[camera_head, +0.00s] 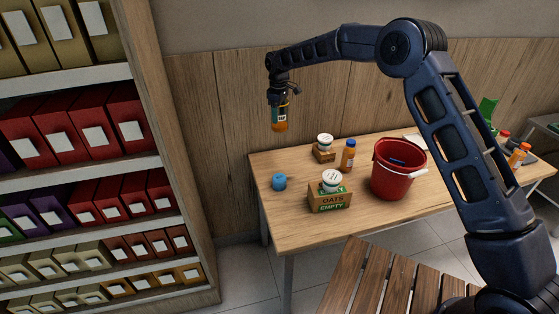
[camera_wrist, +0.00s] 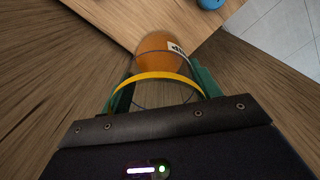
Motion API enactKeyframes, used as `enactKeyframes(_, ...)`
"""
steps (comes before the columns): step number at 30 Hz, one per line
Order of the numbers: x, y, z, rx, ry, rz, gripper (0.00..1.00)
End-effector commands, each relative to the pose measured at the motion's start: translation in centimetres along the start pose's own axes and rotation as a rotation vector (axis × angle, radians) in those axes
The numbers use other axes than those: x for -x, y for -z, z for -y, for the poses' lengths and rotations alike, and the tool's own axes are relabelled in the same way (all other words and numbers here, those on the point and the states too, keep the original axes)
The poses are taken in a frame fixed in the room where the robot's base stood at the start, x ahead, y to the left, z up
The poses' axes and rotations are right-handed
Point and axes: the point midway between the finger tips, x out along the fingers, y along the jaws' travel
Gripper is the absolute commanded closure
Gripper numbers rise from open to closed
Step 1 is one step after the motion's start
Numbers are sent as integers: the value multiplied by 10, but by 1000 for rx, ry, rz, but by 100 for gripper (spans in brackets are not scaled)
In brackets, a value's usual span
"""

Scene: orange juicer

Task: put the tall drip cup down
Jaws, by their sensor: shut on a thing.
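My gripper (camera_head: 280,94) is raised in front of the wood-panelled wall, above the left back edge of the table. It is shut on a tall orange vessel with a pale label, which I take to be the tall drip cup (camera_head: 280,122). The cup hangs roughly upright, clear of the table (camera_head: 310,223). In the wrist view, the green fingers of my gripper (camera_wrist: 160,88) stand on both sides of the cup (camera_wrist: 155,52). A yellow rim shows near me, with the orange body and part of the label beyond it. The cup's inside cannot be made out.
A small blue thing (camera_head: 279,182) stands at the table's left. A bookshelf (camera_head: 190,150) is at left, a slatted seat (camera_head: 385,285) in front.

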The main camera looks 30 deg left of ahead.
Motion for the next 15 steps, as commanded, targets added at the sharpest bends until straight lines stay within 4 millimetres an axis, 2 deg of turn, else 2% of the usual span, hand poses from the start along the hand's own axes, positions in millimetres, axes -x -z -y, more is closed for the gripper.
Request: enactKeyframes(15,-111,0,1,1,2,3,64)
